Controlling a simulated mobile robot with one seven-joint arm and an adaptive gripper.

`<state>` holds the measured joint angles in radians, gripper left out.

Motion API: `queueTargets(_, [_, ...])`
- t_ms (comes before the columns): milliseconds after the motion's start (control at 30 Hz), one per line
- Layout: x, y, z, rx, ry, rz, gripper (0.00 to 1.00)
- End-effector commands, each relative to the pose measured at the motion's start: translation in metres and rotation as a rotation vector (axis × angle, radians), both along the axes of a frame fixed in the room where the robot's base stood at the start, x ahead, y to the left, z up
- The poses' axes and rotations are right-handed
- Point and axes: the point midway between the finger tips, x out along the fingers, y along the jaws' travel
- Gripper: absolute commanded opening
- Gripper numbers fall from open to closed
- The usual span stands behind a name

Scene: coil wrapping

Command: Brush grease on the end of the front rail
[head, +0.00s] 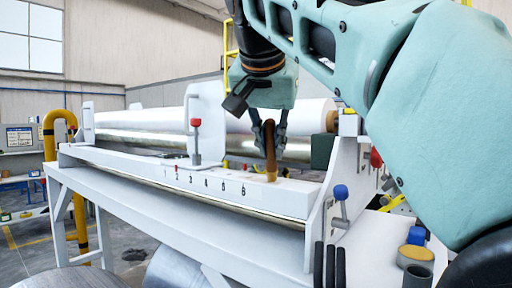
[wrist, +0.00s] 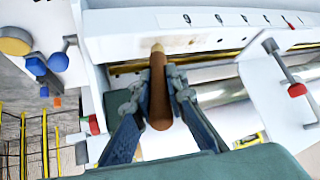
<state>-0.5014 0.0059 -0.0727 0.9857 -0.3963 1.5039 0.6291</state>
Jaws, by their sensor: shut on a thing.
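My gripper (head: 270,128) is shut on the brown handle of a brush (head: 271,155), which points down, nearly upright. The brush's pale tip is at the top of the front rail (head: 215,192), near its right end, by the number 6. I cannot tell for sure whether the tip touches the rail. In the wrist view the brush (wrist: 158,95) lies between both fingers of my gripper (wrist: 160,80), with its tip over the white rail (wrist: 122,48). Faint tan marks show on the rail beside the tip.
A white roll (head: 160,120) and a metal roller lie behind the rail. A red-knobbed lever (head: 196,140) stands left of the brush. A white end plate with a blue-knobbed lever (head: 341,193) stands to the right. A yellow-topped tin (head: 412,253) stands at the lower right.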

Motion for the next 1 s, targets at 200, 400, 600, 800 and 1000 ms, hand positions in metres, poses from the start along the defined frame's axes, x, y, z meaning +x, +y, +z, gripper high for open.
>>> queueTargets(200, [-0.005,-0.006,-0.001,-0.001,0.000,0.001,0.00])
queueTargets(400, [-0.015,-0.019,-0.001,0.000,-0.001,-0.002,0.00])
queueTargets(600, [-0.022,-0.028,0.000,-0.001,0.000,0.001,0.00])
queueTargets(800, [-0.021,-0.026,0.003,0.000,-0.001,0.001,0.00])
queueTargets(1000, [-0.013,-0.015,0.005,-0.001,0.000,0.002,0.00])
